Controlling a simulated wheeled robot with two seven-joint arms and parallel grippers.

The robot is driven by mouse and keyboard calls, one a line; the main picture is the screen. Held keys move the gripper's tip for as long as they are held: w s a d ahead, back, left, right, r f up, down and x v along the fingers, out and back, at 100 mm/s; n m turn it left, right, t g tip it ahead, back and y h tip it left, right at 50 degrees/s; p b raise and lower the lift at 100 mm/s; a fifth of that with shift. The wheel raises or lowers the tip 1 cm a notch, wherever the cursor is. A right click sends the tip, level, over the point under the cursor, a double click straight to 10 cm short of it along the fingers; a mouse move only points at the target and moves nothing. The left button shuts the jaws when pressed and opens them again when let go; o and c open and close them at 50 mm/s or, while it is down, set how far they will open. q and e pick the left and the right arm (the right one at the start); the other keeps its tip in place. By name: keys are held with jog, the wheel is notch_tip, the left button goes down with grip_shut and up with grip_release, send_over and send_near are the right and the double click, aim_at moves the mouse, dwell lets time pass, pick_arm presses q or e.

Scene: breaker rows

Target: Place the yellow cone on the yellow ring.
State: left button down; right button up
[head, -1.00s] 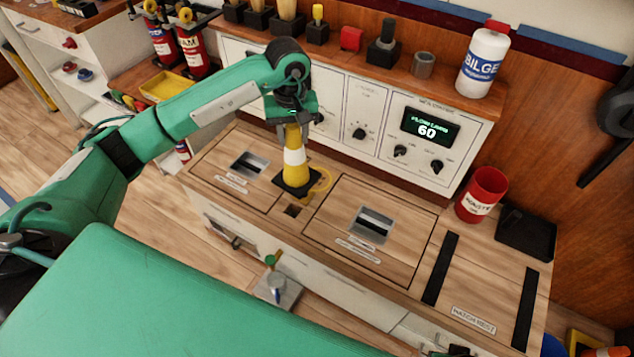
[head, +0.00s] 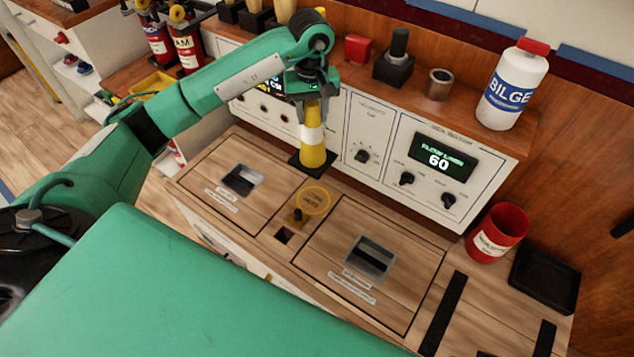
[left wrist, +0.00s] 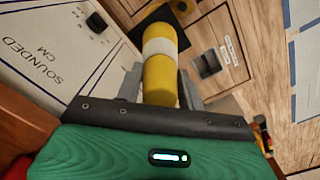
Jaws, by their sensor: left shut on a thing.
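The yellow cone (head: 313,150) has a white band and a black square base. My left gripper (head: 312,97) is shut on its top and holds it upright, close to the front of the control panel. The cone also shows in the left wrist view (left wrist: 160,75) between the two fingers. The yellow ring (head: 328,203) lies on the wooden top between the two hatches, nearer to me than the cone base. The ring is in plain view and the cone base is apart from it. I cannot tell how high the base is above the top. My right gripper is not in view.
The control panel (head: 385,150) rises right behind the cone. A red waste bin (head: 497,232) and a black tray (head: 545,278) stand at the right.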

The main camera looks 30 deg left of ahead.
aim_at(313, 153)
pick_arm(q)
notch_tip(313, 153, down, 14)
jog(key=shift+s+b, duration=0.1)
jog(key=shift+b, duration=0.3)
notch_tip(313, 153, down, 5)
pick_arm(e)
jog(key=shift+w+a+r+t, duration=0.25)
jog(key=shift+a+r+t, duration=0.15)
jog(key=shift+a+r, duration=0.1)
pick_arm(q)
jog(key=shift+f+b, duration=0.1)
jog(key=shift+b, duration=0.2)
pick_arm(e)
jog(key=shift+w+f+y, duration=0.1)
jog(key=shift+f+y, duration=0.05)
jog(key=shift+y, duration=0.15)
pick_arm(q)
jog(key=c, duration=0.9)
grip_release()
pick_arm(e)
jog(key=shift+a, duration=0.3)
